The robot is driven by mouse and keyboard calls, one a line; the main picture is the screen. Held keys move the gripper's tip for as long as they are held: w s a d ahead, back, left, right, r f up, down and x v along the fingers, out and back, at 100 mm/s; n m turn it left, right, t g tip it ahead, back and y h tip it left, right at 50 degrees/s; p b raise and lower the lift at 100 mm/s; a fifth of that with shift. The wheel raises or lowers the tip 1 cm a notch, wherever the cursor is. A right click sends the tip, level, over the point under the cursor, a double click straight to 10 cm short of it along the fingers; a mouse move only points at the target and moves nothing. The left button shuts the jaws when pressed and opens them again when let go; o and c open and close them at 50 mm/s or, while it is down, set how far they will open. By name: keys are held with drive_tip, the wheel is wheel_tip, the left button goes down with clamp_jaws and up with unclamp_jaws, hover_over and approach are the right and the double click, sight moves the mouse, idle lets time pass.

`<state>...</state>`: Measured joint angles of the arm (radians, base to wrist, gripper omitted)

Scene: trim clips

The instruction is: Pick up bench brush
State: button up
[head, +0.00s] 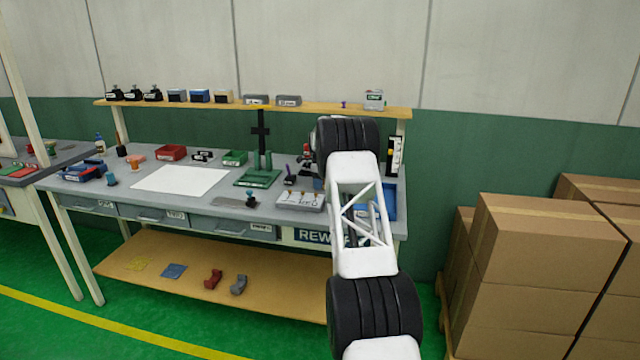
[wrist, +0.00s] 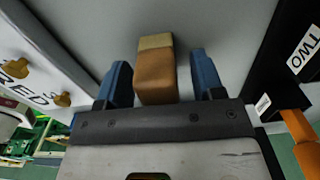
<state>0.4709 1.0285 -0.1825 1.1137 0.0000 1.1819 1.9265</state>
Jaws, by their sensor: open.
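In the wrist view, a brown block with a lighter tan far end (wrist: 155,72), which looks like the bench brush, lies between the two blue fingers of my gripper (wrist: 161,80). The fingers are open, with a gap on each side of the block. The near part of the block is hidden behind the gripper's dark front plate. In the head view, my arm covers the right part of the workbench (head: 222,222), and I cannot make out the brush or the gripper there.
In the wrist view, a panel lettered "RED" with brass knobs (wrist: 62,99) is at left. A black item labelled "TWO" (wrist: 285,55) and an orange part (wrist: 300,135) are at right. In the head view, a blue tray (head: 390,203) sits beside my arm. Cardboard boxes (head: 545,240) stand right.

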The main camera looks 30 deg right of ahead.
drive_tip(key=shift+c, duration=0.2)
drive_tip(key=c, duration=1)
drive_tip(key=shift+r, duration=0.15)
drive_tip(key=shift+r, duration=4.9)
drive_tip(key=o, duration=0.4)
drive_tip(key=shift+d, duration=0.1)
drive_tip(key=shift+c, duration=1.4)
